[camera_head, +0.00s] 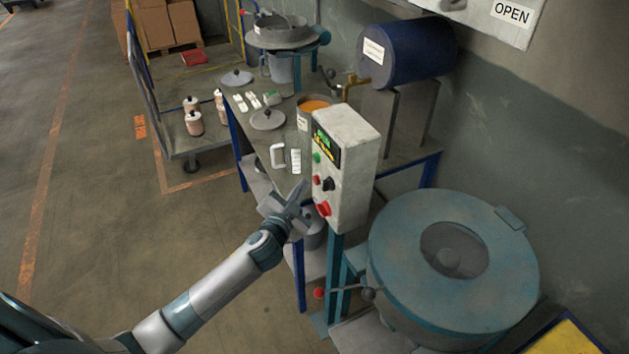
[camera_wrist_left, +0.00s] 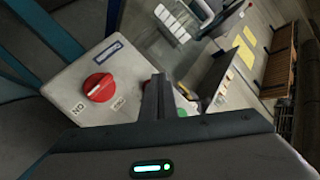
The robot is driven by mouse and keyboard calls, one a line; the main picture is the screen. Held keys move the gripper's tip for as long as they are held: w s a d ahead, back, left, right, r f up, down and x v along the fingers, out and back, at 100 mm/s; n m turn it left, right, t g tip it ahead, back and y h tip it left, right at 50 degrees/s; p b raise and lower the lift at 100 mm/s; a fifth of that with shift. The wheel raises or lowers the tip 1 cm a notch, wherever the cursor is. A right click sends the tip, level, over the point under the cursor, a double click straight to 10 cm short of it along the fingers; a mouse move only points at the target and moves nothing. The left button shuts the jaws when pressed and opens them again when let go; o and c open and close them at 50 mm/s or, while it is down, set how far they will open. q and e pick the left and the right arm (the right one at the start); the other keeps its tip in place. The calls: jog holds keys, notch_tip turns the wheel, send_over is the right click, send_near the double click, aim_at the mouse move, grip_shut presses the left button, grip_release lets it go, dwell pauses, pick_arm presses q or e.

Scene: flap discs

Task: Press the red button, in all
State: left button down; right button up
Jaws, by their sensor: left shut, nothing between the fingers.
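A pale control box (camera_head: 349,158) stands on a blue post, with a lit display (camera_head: 325,146) at its top. Its front carries a green button (camera_head: 316,157), a small red button (camera_head: 316,180), a black knob (camera_head: 329,184) and a larger red rotary switch (camera_head: 323,208). My left gripper (camera_head: 303,189) is shut and empty, its tips close in front of the box near the small red button. I cannot tell if they touch. In the left wrist view the shut fingers (camera_wrist_left: 157,95) are beside the red rotary switch (camera_wrist_left: 99,87); the small red button seems hidden behind them.
A round blue-green machine (camera_head: 400,250) stands to the right of the box. A cart (camera_head: 195,142) stands at the left. Floor at the left is clear.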

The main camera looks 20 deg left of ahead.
dwell(1.0)
pick_arm(q)
jog(key=shift+w+d, duration=0.2)
jog(key=shift+w, duration=0.05)
dwell(0.7)
jog(key=shift+w+d, duration=0.2)
jog(key=shift+w, duration=0.05)
dwell(0.6)
jog(key=shift+w+d, duration=0.15)
dwell(0.5)
dwell(0.4)
jog(key=shift+s+a, duration=0.55)
jog(key=shift+s, duration=0.1)
